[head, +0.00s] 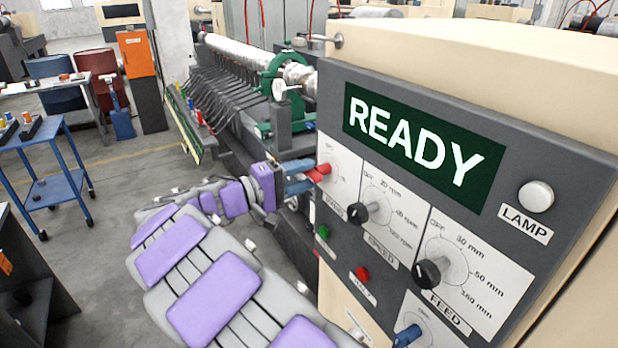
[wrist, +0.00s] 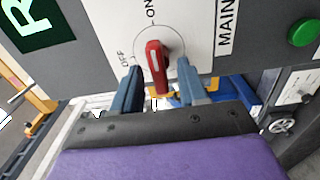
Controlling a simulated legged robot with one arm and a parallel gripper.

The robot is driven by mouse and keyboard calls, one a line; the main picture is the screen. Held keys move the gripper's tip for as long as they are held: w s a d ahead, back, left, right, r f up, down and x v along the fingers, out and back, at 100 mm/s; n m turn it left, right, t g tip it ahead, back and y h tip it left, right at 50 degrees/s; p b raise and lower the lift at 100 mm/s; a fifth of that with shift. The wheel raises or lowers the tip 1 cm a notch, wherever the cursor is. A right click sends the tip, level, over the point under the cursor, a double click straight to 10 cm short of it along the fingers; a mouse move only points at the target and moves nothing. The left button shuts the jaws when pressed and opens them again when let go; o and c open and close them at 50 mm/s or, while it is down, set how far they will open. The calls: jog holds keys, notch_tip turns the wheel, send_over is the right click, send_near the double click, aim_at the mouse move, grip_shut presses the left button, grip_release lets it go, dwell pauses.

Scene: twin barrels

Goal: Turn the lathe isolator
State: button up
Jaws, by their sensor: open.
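The isolator is a red handle (wrist: 155,62) on a white dial plate marked OFF and ON, beside a MAIN label. In the head view the red handle (head: 318,173) is partly covered by my gripper. My gripper (wrist: 158,72) is open, with one blue finger on each side of the handle. A narrow gap shows on both sides in the wrist view. In the head view my gripper (head: 306,179) reaches the panel's left edge. The handle's end by the dial faces roughly toward ON; its exact setting is hard to tell.
The grey panel has a green READY display (head: 420,135), a lamp (head: 536,196), a black speed knob (head: 358,213), a black feed knob (head: 428,273), a blue knob (head: 407,336), and green (head: 323,231) and red (head: 362,273) buttons. The lathe bed lies behind.

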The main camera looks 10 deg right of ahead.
jog(key=shift+x, duration=1.2)
jog(key=shift+s+a, duration=0.1)
jog(key=shift+a, duration=0.05)
grip_shut()
